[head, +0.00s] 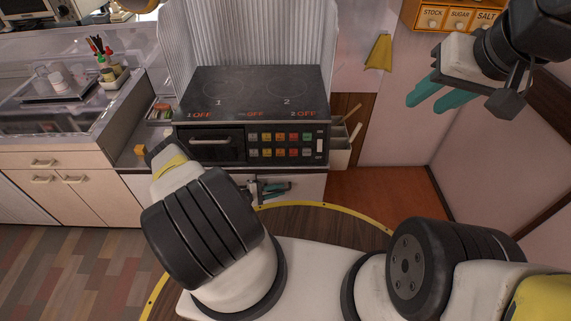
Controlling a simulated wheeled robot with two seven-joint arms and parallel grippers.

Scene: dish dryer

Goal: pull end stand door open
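The end stand door appears to be the pale front panel (312,186) below the cooktop unit; I cannot tell for certain that it is the one named. It looks shut, and my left arm covers much of it. My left gripper (276,188), small and with teal fingers, is low in front of this panel. Whether it touches or grips a handle there is too small to tell. My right gripper (435,94) is raised at the upper right, its two teal fingers apart and empty, away from the panel.
The black cooktop (255,92) and its control panel (286,145) sit above. A utensil holder (345,145) juts out at its right. A pale cabinet (58,185) with handles stands at left. A pink wall (500,175) bounds the right side.

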